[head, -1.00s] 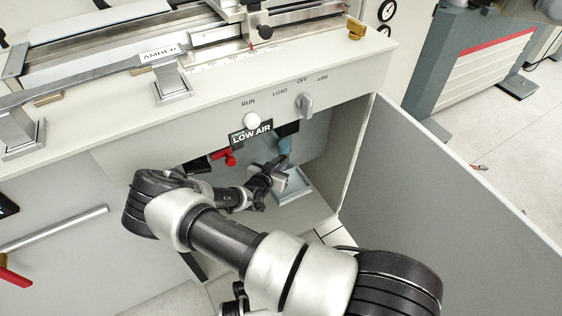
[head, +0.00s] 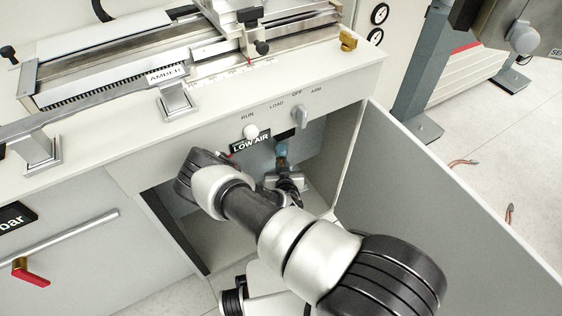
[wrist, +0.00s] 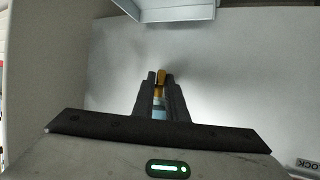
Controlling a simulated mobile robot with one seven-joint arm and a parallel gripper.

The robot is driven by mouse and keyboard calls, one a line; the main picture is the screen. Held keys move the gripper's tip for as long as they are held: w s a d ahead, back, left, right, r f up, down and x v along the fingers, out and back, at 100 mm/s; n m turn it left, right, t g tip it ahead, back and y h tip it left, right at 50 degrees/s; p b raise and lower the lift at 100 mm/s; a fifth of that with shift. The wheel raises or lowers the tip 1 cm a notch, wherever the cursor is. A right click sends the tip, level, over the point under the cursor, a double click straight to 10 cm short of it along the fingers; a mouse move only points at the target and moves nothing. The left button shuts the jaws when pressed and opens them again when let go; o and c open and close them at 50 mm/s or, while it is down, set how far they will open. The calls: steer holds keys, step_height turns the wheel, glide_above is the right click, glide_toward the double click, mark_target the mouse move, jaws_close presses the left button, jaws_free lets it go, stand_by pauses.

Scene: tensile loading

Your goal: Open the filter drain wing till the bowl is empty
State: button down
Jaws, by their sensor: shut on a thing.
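My gripper (wrist: 160,82) is shut on a small yellow-orange piece (wrist: 161,75), which looks like the drain wing. A blue part (wrist: 159,102), probably the filter bowl, shows between the fingers. In the head view the blue filter bowl (head: 281,150) hangs inside the open cabinet, under the panel. My gripper (head: 284,174) is just below it there, and the wing is hidden. I cannot tell the liquid level in the bowl.
A pale tray (wrist: 178,12) shows at the top of the wrist view. The open cabinet door (head: 430,200) stands to the right. A LOW AIR sign (head: 250,143) and panel knobs are above. A red-handled lever (head: 30,272) is at lower left.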

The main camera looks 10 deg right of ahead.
stand_by(0.4)
steer(key=c, duration=1.8)
jaws_free()
steer(key=shift+c, duration=0.2)
steer(key=p+v, duration=0.3)
steer(key=v, duration=1.4)
steer(key=shift+s, duration=0.25)
